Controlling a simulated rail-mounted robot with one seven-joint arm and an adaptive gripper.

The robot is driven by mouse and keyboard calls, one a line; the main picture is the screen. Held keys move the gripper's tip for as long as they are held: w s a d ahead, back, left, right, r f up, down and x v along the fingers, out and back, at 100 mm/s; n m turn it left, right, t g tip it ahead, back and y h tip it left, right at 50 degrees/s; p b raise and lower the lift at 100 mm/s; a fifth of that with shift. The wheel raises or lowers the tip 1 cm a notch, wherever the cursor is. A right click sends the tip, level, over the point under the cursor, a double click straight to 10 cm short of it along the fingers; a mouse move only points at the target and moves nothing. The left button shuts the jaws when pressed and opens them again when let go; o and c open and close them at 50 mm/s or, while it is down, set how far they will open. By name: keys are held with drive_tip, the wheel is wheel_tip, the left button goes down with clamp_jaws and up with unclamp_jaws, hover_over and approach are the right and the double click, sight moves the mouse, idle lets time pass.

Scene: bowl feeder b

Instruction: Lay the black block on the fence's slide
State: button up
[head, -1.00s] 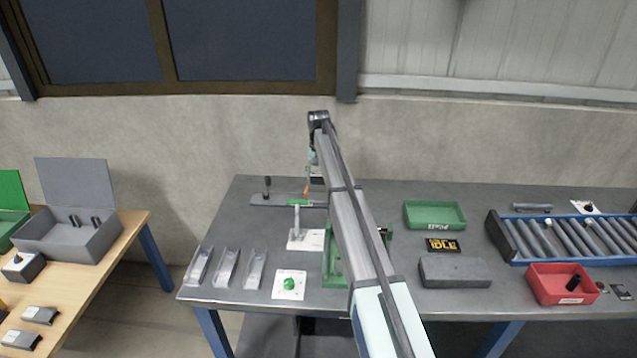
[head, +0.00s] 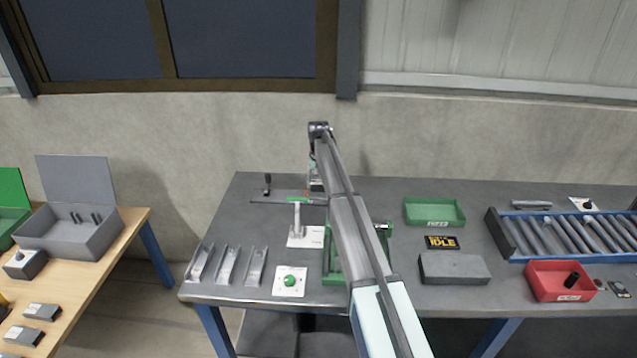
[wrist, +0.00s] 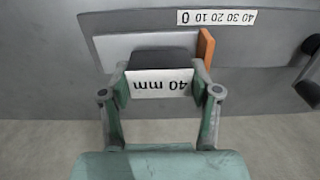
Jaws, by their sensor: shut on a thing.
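In the wrist view, my gripper (wrist: 160,90) is shut on the black block (wrist: 160,62), with a green finger on each side. The block's near face carries a white label reading "40 mm", upside down. The block is over or against a pale slide strip (wrist: 112,48) with an upright orange piece (wrist: 206,47) at its right end. I cannot tell whether block and strip touch. The grey fence (wrist: 150,18) bears a scale label. In the head view, the fence (head: 280,202) lies at the back of the table; my gripper (head: 315,188) is partly hidden by my arm.
A black knob (wrist: 311,68) stands at the wrist view's right edge. A green tray (head: 434,222) and grey block (head: 453,268) are to the right.

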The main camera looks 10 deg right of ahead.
sight(318, 182)
drive_tip(key=o, duration=1.5)
drive_tip(key=shift+r, duration=0.6)
wheel_tip(318, 182, up, 12)
drive_tip(key=b, duration=0.3)
